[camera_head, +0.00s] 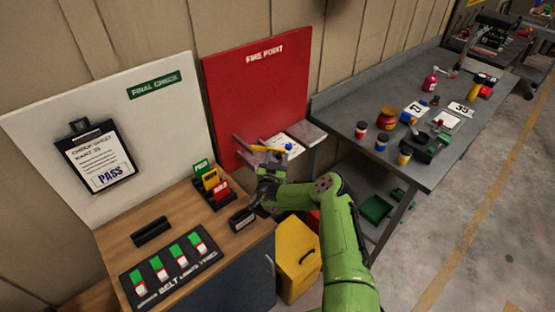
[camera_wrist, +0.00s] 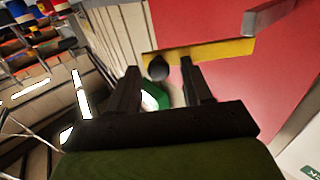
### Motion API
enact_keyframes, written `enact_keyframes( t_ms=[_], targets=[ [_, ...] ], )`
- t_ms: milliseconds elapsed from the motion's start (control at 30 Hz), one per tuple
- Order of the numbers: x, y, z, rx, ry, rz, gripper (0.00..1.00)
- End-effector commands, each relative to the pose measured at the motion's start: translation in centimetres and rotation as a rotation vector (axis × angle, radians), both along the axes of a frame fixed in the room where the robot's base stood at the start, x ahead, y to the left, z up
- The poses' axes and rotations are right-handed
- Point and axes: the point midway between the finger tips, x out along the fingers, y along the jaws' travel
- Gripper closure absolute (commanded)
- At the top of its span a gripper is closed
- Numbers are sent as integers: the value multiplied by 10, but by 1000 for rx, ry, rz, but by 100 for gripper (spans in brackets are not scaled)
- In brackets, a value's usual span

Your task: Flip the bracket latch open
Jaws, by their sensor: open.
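The yellow bracket latch (camera_head: 267,149) is a flat bar in front of the red fire point board, at the grey bracket (camera_head: 242,146). In the wrist view the latch (camera_wrist: 205,54) runs across the picture just beyond my fingertips, with a round black knob (camera_wrist: 158,68) near its left end. My gripper (camera_head: 268,174) is just below the latch in the head view. In the wrist view my gripper (camera_wrist: 160,78) is open, and the knob appears between its two fingers. I see nothing held. Whether a finger touches the latch cannot be told.
The red board (camera_head: 262,95) stands behind the bracket. A wooden-topped cabinet (camera_head: 180,215) with a belt-light switch panel (camera_head: 172,264) is at left. A yellow bin (camera_head: 298,252) stands below my arm. A grey workbench (camera_head: 345,112) with bottles is at right.

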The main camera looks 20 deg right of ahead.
Motion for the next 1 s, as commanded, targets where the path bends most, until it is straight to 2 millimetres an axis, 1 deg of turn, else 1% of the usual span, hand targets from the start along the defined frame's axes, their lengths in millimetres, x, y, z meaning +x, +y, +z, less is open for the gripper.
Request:
enact_keyframes(
  t_ms=[67,300,400,533,733,767,800,867,933,967,1000],
  targets=[
    [0,-1,14,2,-3,-1,51],
    [0,-1,74,4,-5,-1,51],
    [0,0,90,2,-3,-1,51],
    [0,0,99,0,-3,0,51],
    [0,0,98,0,-2,-1,51],
    [1,0,98,0,-2,0,54],
    [1,2,100,-2,-4,7,60],
    [6,11,107,-8,-8,48,69],
    [17,37,125,-24,-8,157,80],
    [21,53,135,-33,-4,221,84],
    [26,76,148,-49,11,315,90]
  ],
)
